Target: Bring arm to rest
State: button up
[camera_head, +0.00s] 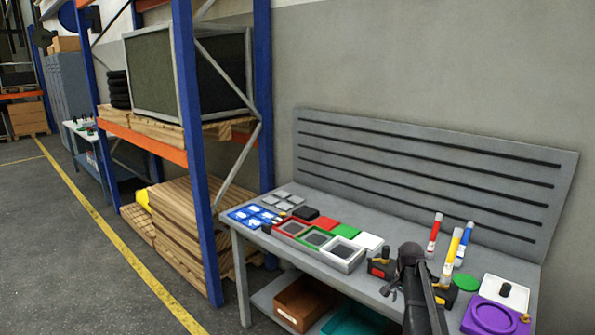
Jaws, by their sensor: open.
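My gripper (392,291), dark grey, shows at the lower right of the head view, over the front part of the grey workbench (262,245). Its fingers are apart and I see nothing held between them. My dark arm runs up from the bottom edge and hides part of the bench behind it. A black-and-orange item (381,268) sits close beside the gripper; I cannot tell whether they touch.
Red, green and white trays (343,254) and blue pieces (252,215) lie on the bench's left. A slotted panel (420,165) stands behind.

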jog(key=s+a+n, duration=1.1)
jog(key=s+a, duration=0.5)
jog(key=s, duration=0.3)
jog(key=shift+s, duration=0.4)
